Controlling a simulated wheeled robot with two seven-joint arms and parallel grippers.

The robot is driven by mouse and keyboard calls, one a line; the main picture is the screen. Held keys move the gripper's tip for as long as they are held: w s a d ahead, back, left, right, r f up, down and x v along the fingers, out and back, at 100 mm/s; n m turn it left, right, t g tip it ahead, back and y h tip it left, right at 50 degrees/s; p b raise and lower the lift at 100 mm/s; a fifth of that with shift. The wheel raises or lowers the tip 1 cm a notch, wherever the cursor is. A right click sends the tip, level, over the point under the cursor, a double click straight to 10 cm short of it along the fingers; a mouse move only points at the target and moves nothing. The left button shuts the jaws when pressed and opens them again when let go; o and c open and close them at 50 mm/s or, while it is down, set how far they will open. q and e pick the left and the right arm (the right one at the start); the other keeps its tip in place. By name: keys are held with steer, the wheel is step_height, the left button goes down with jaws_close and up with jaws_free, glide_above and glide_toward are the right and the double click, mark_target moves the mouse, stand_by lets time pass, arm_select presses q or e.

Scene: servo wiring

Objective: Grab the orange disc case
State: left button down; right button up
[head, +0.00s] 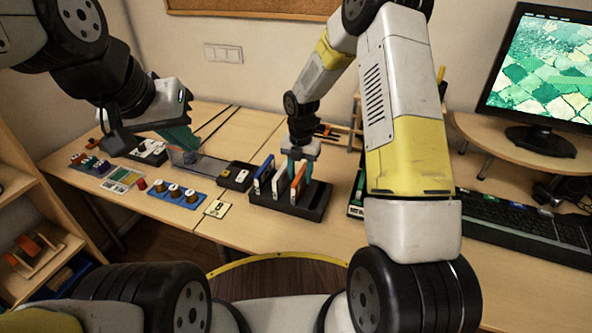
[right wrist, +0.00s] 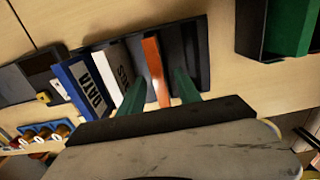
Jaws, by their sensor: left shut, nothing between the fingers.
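The orange disc case (head: 298,182) stands upright in a black rack (head: 316,210) on the table; it also shows in the right wrist view (right wrist: 156,68). My right gripper (head: 300,168) is above the rack, pointing down. Its two green fingers are apart, one on each side of the orange case in the right wrist view (right wrist: 160,82), with a visible gap on the right side. How deep they reach is hard to tell. My left gripper (head: 190,148) is shut and empty, far to the left above the table.
A blue case (right wrist: 82,88) and a white case (right wrist: 122,70) stand left of the orange one in the rack. A green item in a black holder (right wrist: 290,28) is to the right. A blue tray with spools (head: 178,194) and a keyboard (head: 520,225) are on the table.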

steer(key=shift+f, duration=0.6)
jaws_close()
